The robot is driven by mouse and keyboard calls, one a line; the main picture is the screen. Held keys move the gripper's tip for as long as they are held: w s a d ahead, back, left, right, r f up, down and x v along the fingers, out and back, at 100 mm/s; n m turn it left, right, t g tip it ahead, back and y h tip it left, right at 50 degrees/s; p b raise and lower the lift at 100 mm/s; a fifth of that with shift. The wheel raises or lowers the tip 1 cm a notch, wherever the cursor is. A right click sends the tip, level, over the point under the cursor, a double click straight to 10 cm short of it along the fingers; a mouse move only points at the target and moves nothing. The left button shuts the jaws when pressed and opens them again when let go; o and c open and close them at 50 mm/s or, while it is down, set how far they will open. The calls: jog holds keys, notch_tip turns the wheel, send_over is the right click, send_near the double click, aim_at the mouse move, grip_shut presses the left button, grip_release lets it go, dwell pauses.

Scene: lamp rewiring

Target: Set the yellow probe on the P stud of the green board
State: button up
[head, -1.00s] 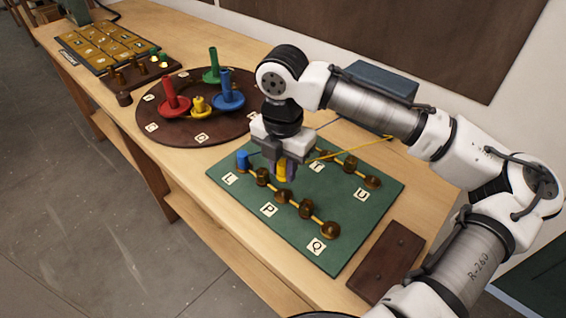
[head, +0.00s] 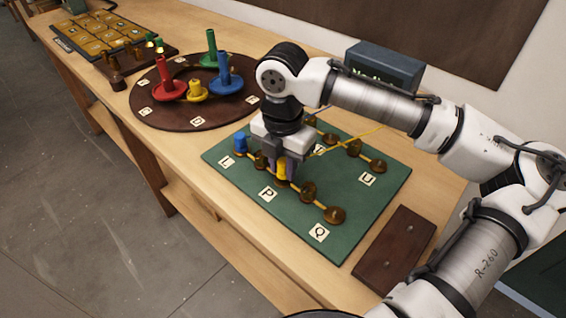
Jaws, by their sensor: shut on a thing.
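The green board (head: 335,247) lies on the bench with brass studs and letter tiles. My gripper (head: 282,175) is shut on the yellow probe (head: 282,168), pointing down over the front row of studs. The P tile (head: 268,193) lies just in front of the probe. The stud behind that tile is mostly hidden by the probe and fingers, so I cannot tell whether the probe touches it. A yellow lead (head: 350,137) runs from the probe to the back right. The blue probe (head: 240,142) stands at the board's left corner, by the L tile (head: 227,162).
A round dark board (head: 150,117) with red, yellow, blue and green pieces stands left of the green board. A dark brown block (head: 396,250) lies to its right. A dark blue box (head: 384,66) stands behind my arm. The bench's front strip is clear.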

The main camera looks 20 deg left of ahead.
aim_at(283, 162)
jog(key=shift+f, duration=0.65)
jog(key=o, duration=1.1)
jog(key=shift+c, duration=0.2)
jog(key=shift+r, duration=0.15)
notch_tip(283, 162, up, 14)
jog(key=shift+b, duration=0.4)
jog(key=shift+f, duration=0.2)
